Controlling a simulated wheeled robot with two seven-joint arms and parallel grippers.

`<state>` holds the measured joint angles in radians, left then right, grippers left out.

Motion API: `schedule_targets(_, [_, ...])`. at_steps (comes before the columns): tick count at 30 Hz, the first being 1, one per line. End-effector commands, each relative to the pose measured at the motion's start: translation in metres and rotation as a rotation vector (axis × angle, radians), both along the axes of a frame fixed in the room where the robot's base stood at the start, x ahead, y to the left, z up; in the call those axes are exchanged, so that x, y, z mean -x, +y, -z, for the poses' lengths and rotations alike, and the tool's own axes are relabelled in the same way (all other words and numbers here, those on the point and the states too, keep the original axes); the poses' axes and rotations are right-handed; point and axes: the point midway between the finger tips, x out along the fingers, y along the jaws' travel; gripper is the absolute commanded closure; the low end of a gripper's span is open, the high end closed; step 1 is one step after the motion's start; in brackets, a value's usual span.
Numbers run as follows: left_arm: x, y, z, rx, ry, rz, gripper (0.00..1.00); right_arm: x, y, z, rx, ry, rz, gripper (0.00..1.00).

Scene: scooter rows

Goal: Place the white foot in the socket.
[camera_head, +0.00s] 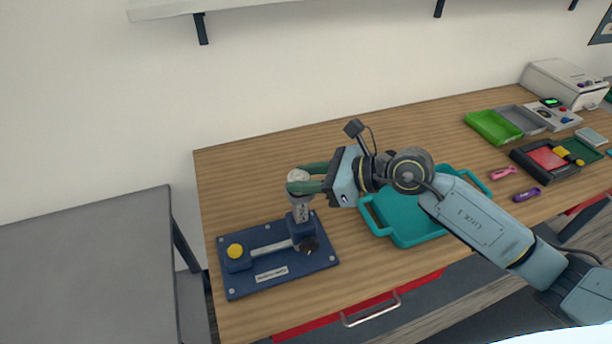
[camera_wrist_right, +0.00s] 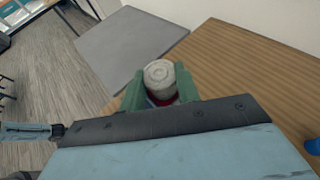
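My right gripper (camera_head: 303,178) has green fingers. They are closed around the white foot (camera_head: 298,176), a round, off-white piece. In the right wrist view, the foot (camera_wrist_right: 160,78) sits between both fingers (camera_wrist_right: 160,88). Below it, a grey perforated stem (camera_head: 301,210) stands roughly upright at the blue socket block (camera_head: 301,228) on a blue base plate (camera_head: 264,283). I cannot tell how deep the stem sits in the block. A black knob (camera_head: 309,244) is on the block's front. My left gripper is not in view.
A yellow knob (camera_head: 235,250) tops the plate's left post. A teal tray (camera_head: 408,234) lies just right, under my right arm. Green (camera_head: 493,127) and grey bins, a dark tray (camera_head: 545,170) and pink and purple tools are farther right. The wooden table (camera_head: 260,163) is clear behind the plate.

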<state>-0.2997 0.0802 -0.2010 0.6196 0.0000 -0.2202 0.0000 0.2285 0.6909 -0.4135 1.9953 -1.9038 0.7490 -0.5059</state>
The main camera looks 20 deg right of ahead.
Motion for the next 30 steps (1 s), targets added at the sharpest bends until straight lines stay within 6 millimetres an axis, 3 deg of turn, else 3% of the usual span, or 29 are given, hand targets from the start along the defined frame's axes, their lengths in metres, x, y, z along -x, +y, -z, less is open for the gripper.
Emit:
schedule_targets(1, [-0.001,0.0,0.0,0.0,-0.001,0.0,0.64,0.0,0.0,0.0,0.001,0.001,0.0,0.62])
schedule_targets(5, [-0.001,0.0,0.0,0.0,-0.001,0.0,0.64,0.0,0.0,0.0,0.001,0.001,0.0,0.47])
schedule_targets(16, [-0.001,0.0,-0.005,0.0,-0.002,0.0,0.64,0.0,0.0,-0.006,0.001,0.001,0.0,0.47])
schedule_targets(30, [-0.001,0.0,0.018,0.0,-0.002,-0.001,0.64,0.049,-0.068,-0.034,0.007,0.002,0.0,0.47])
